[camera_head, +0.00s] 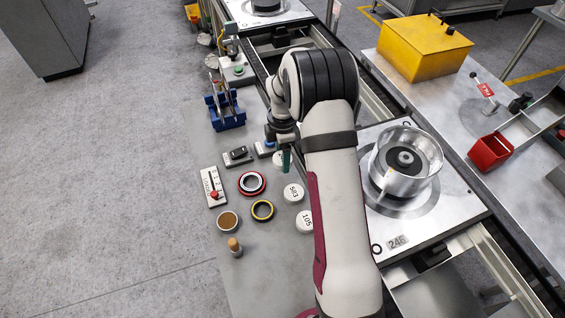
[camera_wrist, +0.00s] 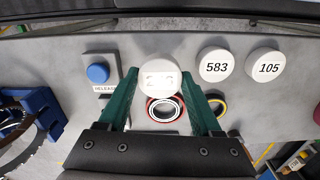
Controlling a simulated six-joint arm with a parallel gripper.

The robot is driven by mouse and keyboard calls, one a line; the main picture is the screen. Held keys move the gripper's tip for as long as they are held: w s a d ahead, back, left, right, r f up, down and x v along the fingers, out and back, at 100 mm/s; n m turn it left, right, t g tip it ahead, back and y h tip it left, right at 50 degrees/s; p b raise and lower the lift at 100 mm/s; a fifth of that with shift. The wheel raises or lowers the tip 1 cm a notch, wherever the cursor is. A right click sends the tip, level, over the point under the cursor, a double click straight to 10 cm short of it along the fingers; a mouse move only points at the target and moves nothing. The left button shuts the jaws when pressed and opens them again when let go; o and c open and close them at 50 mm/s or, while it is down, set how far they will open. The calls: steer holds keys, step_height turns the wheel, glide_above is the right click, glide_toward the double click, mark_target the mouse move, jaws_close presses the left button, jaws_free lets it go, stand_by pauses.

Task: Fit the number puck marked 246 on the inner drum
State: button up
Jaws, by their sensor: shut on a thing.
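The number puck (camera_wrist: 162,76) is a white disc between the green fingers of my gripper (camera_wrist: 162,84). Its print is pale; it seems to start with 2, but I cannot read it surely. In the head view, part of the puck (camera_head: 277,161) shows beside a green finger of my gripper (camera_head: 287,160), low over the grey bench. My gripper is shut on the puck. The drum (camera_head: 400,184) is a clear-walled, metallic cylinder with a dark hub (camera_head: 404,159) inside. It stands on a pallet plate (camera_head: 455,215) labelled 246, right of my arm.
White pucks 583 (camera_wrist: 214,67) and 105 (camera_wrist: 263,66) lie nearby. A red-black ring (camera_head: 252,183), a yellow-black ring (camera_head: 262,210) and a blue release button (camera_wrist: 98,73) are close. A blue rack (camera_head: 226,115) stands behind. A red bin (camera_head: 489,151) is right of the drum.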

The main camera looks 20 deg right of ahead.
steer(key=s+d+r, duration=0.7)
steer(key=s+d, duration=0.1)
steer(key=d, duration=0.1)
steer(key=a+r+m, duration=1.2)
steer(key=r+m, duration=0.2)
steer(key=r, duration=0.1)
steer(key=s+d+n, duration=0.2)
steer(key=s+d, duration=0.1)
steer(key=d, duration=0.6)
steer(key=s+d+n, duration=0.2)
steer(key=s+d, duration=0.1)
steer(key=d, duration=0.7)
steer(key=s+d+f+n, duration=0.4)
steer(key=s+d+n, duration=0.2)
steer(key=s+d, duration=0.6)
glide_above(406, 157)
steer(key=f, duration=0.5)
steer(key=shift+s+f, duration=0.25)
steer(key=shift+f, duration=0.1)
steer(key=f, duration=0.4)
steer(key=shift+w, duration=0.25)
steer(key=shift+f, duration=0.15)
